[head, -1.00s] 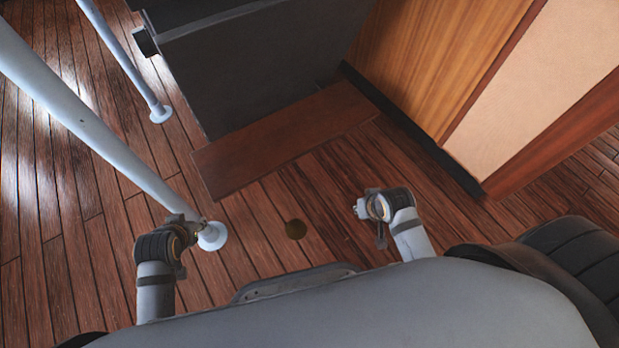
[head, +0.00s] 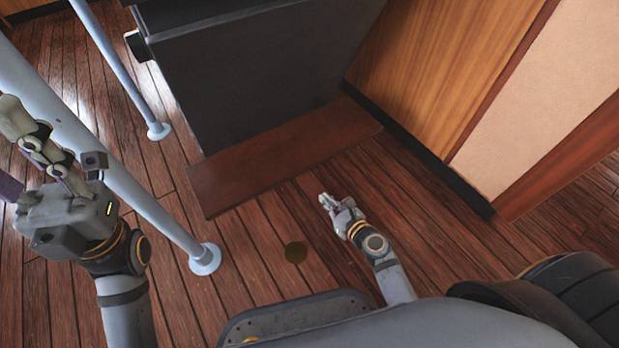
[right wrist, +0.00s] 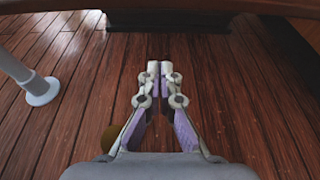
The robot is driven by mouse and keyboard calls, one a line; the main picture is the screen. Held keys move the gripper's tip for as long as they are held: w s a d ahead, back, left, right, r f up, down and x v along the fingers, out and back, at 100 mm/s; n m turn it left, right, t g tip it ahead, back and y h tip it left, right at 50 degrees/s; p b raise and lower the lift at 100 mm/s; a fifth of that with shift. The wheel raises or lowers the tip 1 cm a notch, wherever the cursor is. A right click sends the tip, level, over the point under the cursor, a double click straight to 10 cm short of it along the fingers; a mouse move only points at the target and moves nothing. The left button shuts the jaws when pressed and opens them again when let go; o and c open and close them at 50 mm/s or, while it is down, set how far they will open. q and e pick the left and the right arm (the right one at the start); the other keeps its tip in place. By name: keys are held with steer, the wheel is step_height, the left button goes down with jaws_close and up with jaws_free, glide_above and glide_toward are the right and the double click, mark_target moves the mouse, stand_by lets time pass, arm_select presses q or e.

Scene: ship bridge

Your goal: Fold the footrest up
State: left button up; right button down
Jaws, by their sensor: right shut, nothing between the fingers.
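The footrest (head: 285,150) is a flat reddish-brown board along the foot of the dark grey console, folded out level over the floor. In the right wrist view it appears to be the dark board (right wrist: 170,8) across the top. My right gripper (head: 325,200) is low, in front of the footrest's near edge and apart from it. In the right wrist view its fingertips (right wrist: 160,66) are together and empty. My left gripper (head: 14,150) is raised at the left, beside a pole, with its fingers spread and partly cut off by the picture's edge.
A pale pole (head: 150,195) stands between my left arm and the footrest, with a thinner pole (head: 120,65) behind. The grey console (head: 250,70) rises behind the footrest. A wood-panelled wall (head: 450,70) bounds the right.

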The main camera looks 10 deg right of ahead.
steer(key=b+x, duration=0.4)
steer(key=x, duration=0.6)
step_height(320, 180, up, 4)
steer(key=shift+p, duration=0.7)
